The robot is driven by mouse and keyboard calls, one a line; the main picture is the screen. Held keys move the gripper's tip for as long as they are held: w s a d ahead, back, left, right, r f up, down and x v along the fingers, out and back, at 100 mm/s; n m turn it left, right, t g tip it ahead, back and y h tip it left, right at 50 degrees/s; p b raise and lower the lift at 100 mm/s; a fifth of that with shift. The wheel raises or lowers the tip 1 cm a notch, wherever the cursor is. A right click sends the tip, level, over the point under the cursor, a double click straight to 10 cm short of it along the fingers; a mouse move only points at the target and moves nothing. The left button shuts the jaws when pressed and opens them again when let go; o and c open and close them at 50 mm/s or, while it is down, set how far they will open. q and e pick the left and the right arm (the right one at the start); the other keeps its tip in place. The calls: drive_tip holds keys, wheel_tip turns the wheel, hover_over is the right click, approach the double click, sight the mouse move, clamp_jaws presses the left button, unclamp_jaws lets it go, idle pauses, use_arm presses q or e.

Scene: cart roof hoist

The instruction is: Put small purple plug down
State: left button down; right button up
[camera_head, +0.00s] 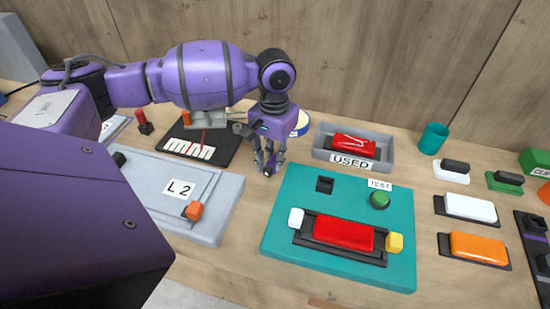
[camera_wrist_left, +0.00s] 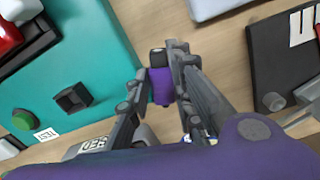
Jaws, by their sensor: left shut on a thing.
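My left gripper (camera_head: 269,160) points down just past the far left corner of the teal test board (camera_head: 280,222). It is shut on the small purple plug (camera_wrist_left: 161,85), which has a dark end. In the head view only a little of the purple plug (camera_head: 270,167) shows between the fingertips. In the left wrist view the plug sits between the two fingers of the left gripper (camera_wrist_left: 160,80), over bare wood beside the teal board. I cannot tell whether the plug touches the table. My right gripper is not in view.
The teal board carries a red block (camera_head: 343,234), a black socket (camera_head: 325,184) and a green button (camera_head: 380,199). A grey L2 panel (camera_head: 222,205) lies left. The grey USED tray (camera_head: 322,144) and a teal cup (camera_head: 433,138) stand behind. Several coloured blocks sit right.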

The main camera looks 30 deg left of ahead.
sight(270, 159)
use_arm(q)
drive_tip(key=shift+w+a+f, duration=0.15)
drive_tip(key=shift+a+f, duration=0.2)
drive_tip(key=shift+f, duration=0.05)
drive_tip(key=shift+w+a+f, duration=0.1)
drive_tip(key=shift+f, duration=0.75)
drive_tip(key=shift+w+a+f, duration=0.1)
drive_tip(key=shift+f, duration=0.75)
drive_tip(key=shift+f, duration=0.15)
drive_tip(key=c, duration=1.8)
unclamp_jaws()
